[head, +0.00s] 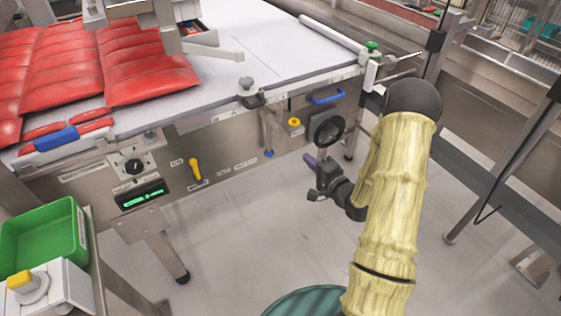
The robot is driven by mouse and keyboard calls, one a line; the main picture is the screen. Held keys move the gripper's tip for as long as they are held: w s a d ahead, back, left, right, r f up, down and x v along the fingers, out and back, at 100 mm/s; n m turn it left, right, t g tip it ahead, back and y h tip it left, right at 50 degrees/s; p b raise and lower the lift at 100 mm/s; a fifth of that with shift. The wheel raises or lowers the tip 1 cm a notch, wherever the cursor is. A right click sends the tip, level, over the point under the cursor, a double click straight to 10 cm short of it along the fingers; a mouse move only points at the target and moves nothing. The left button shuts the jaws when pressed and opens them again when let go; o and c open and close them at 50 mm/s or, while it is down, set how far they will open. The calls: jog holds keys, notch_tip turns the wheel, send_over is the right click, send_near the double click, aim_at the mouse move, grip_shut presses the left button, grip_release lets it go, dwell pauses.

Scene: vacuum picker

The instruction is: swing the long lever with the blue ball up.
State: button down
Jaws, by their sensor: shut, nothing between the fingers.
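The long lever (266,132) is a slim metal rod on the front of the steel machine. It hangs down, with its small blue ball (268,153) at the lower end. The exact depth between gripper and ball cannot be told.
A black handwheel (328,130) is just above my gripper. A yellow knob (294,122), a blue handle (327,97) and a yellow lever (195,168) sit on the same front. Red packs (150,65) lie on the white top.

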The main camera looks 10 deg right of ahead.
aim_at(268, 135)
jog(key=shift+s+d+f+m+t, duration=0.15)
jog(key=shift+f+m+t, duration=0.15)
jog(key=shift+m, duration=0.1)
jog(key=w+a+b, duration=0.1)
jog(key=w+a, duration=0.6)
jog(key=w, duration=0.2)
jog(key=shift+a+b, duration=0.3)
jog(key=shift+b, duration=0.1)
jog(key=shift+a, duration=0.1)
dwell(0.4)
